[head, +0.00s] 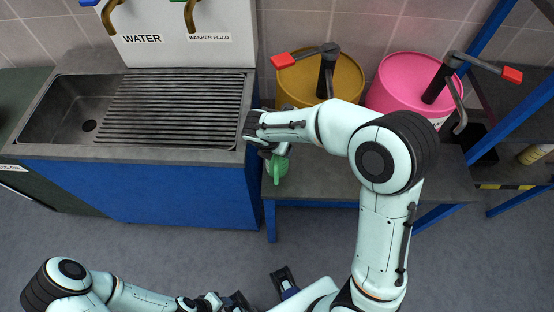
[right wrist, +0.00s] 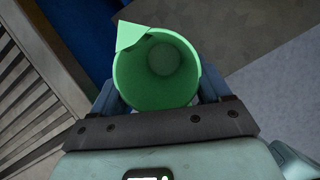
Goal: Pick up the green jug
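The green jug (head: 276,167) is by the left end of the low grey table, beside the sink unit. In the right wrist view I look down into its open round mouth (right wrist: 160,65), with the pointed spout at the upper left. My right gripper (head: 268,150) is at the jug, with one finger against each side, and appears shut on it.
The grey table (head: 320,180) carries a yellow bucket (head: 345,82) and a pink bucket (head: 398,80), both with red-handled pumps. The sink unit (head: 150,180) stands close on the left. A blue shelf frame (head: 510,115) is on the right. The front floor is clear.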

